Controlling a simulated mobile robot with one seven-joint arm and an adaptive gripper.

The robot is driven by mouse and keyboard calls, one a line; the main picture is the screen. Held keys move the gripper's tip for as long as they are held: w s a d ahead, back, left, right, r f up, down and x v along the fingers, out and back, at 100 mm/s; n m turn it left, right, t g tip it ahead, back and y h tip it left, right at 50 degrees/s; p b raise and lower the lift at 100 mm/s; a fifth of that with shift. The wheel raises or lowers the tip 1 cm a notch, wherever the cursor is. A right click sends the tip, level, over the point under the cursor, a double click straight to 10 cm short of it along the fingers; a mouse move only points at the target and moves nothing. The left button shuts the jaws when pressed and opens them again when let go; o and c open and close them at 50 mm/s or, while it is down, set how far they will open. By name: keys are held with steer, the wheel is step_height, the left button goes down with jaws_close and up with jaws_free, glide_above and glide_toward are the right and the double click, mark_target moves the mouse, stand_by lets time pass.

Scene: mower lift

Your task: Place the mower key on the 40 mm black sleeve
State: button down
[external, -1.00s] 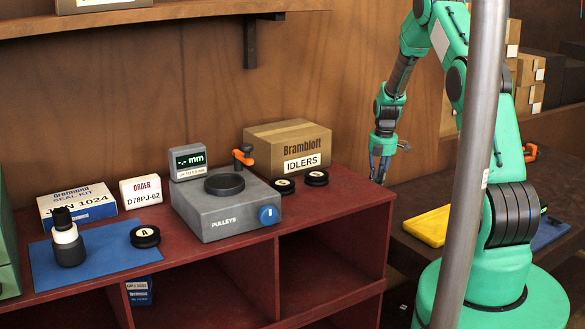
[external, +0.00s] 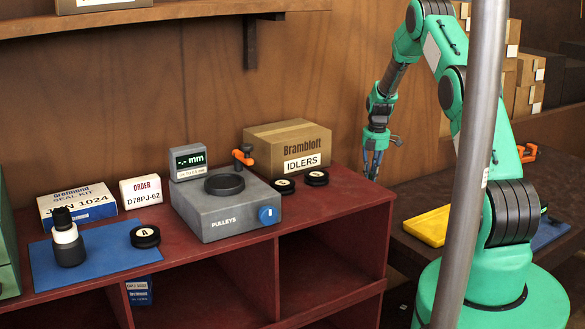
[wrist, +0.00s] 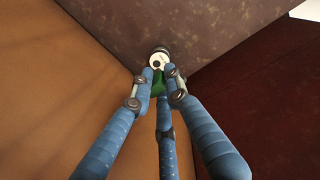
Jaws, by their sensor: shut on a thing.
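My gripper (external: 371,174), with blue fingers, hangs at the right end of the red bench, right of the Idlers box. In the wrist view its fingers (wrist: 160,80) are closed on a small green thing (wrist: 158,86), with a white round part with a dark centre (wrist: 159,60) at the tips. I take this to be the mower key; its full shape is hidden. A black and white stepped cylinder (external: 66,240) stands upright on a blue mat (external: 100,265). Black round pieces lie flat: A (external: 145,236) on the mat, two more (external: 316,178) by the box. I cannot tell which is the 40 mm sleeve.
A grey gauge (external: 225,215) marked Pulleys, with a blank mm display, stands mid-bench. A metal pole (external: 470,200) crosses in front. A yellow tray (external: 428,226) lies right.

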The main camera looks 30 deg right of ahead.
steer(key=shift+f, duration=1.75)
steer(key=shift+f, duration=0.15)
steer(key=c, duration=1.7)
jaws_free()
steer(key=r, duration=0.8)
steer(key=s+r, duration=0.1)
steer(key=r, duration=0.3)
steer(key=shift+r, duration=0.15)
